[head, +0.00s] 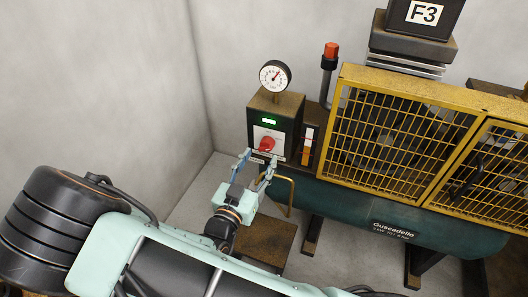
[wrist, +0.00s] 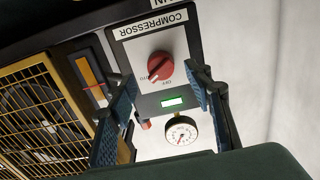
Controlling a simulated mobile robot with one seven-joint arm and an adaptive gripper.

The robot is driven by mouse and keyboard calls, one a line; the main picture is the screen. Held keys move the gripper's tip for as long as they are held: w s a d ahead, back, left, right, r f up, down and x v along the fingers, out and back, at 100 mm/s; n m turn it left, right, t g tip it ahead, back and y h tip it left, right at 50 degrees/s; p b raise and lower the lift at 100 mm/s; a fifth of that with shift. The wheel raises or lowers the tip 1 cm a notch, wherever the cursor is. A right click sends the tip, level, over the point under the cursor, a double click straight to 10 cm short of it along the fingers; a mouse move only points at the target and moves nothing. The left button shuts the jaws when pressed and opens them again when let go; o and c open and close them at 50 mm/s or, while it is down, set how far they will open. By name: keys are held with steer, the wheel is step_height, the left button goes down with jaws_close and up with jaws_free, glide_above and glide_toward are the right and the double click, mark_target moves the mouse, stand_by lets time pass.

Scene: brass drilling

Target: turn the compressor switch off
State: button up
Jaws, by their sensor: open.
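The compressor switch is a red rotary knob (head: 267,144) on a white plate on the front of a dark control box (head: 287,112). In the wrist view the knob (wrist: 160,66) appears near the middle, under an upside-down COMPRESSOR label (wrist: 150,24). My gripper (head: 259,158) is open and empty in front of the box, just below the knob in the head view. In the wrist view its fingers (wrist: 158,74) stand on either side of the knob, apparently not touching it.
A green lit display (head: 269,121) and a round gauge (head: 274,76) sit above the knob. A yellow mesh guard (head: 395,130), a red-topped lamp (head: 330,52) and the green tank (head: 345,205) stand to the right. The floor and wall at left are clear.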

mark_target(264, 148)
steer(key=shift+b+x, duration=0.35)
steer(key=shift+x, duration=1.95)
steer(key=shift+a, duration=0.1)
steer(key=shift+c, duration=0.4)
steer(key=c, duration=1.1)
